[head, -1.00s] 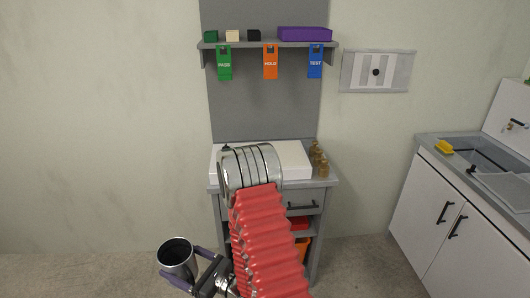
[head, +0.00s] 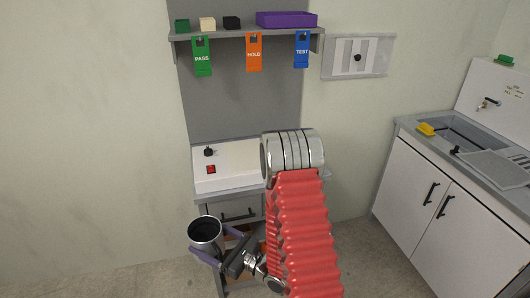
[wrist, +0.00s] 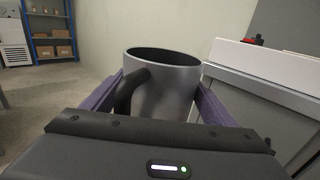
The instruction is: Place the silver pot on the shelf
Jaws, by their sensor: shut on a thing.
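The silver pot (head: 206,232) is a metal cup shape with a dark inside and is held upright. My gripper (head: 222,246) is shut on it, in front of the cabinet and below its top. In the wrist view the pot (wrist: 168,95) stands between the purple fingers, with its dark handle toward the camera. The grey wall shelf (head: 245,34) is high above the cabinet, well above and behind the pot. It bears a green block (head: 182,26), a cream block (head: 207,24), a black block (head: 232,23) and a purple tray (head: 286,20).
Green, orange (head: 254,50) and blue tags hang from the shelf front. My red-sleeved arm covers the cabinet's right side. A sink counter (head: 470,150) is at right. The left wall is clear.

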